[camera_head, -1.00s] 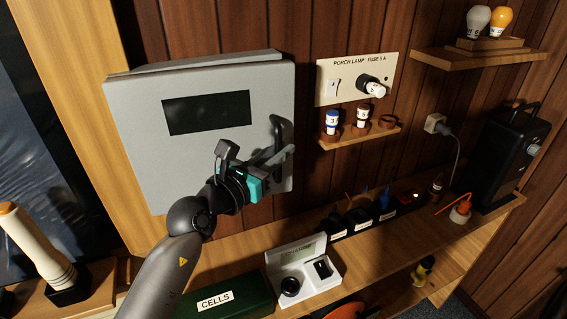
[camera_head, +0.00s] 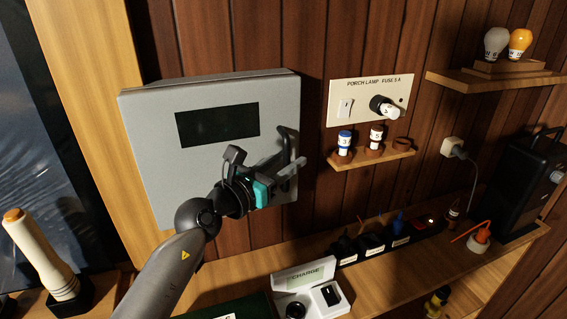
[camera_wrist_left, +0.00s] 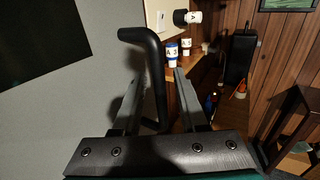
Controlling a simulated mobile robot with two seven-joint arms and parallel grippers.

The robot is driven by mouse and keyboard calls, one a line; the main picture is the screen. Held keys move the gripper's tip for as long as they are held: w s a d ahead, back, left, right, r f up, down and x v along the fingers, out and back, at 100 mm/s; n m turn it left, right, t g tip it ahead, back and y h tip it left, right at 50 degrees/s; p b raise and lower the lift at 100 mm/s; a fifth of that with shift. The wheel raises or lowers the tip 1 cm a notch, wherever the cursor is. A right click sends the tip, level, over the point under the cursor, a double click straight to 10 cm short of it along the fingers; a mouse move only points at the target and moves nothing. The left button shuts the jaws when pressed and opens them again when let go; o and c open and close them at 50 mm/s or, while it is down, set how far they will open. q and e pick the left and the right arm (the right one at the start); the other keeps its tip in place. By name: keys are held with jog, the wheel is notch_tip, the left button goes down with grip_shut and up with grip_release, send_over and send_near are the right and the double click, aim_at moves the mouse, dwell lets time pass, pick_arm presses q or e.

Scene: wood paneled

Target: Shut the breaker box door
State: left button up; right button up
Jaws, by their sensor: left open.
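The grey breaker box door (camera_head: 160,160) has a dark window and faces me on the wood wall. It looks flush or nearly flush with the box; I cannot tell whether it is fully shut. Its black bar handle (camera_head: 291,147) is near the right edge, partly hidden by my left gripper (camera_head: 290,168). In the left wrist view, the handle (camera_wrist_left: 154,75) shows between the open fingers of my left gripper (camera_wrist_left: 155,85), with space on the right side. Contact with the handle cannot be told. My right gripper is not in view.
Right of the box are a fuse panel (camera_head: 355,88) and a small shelf (camera_head: 372,159) with fuses. Below, a bench (camera_head: 240,268) carries an open white charger case (camera_head: 318,302) and labelled holders. A black device (camera_head: 522,185) stands at right.

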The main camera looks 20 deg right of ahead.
pick_arm(q)
jog(key=shift+a, duration=0.1)
jog(key=v, duration=1.5)
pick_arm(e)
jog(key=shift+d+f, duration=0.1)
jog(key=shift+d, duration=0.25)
pick_arm(q)
jog(key=shift+s, duration=0.15)
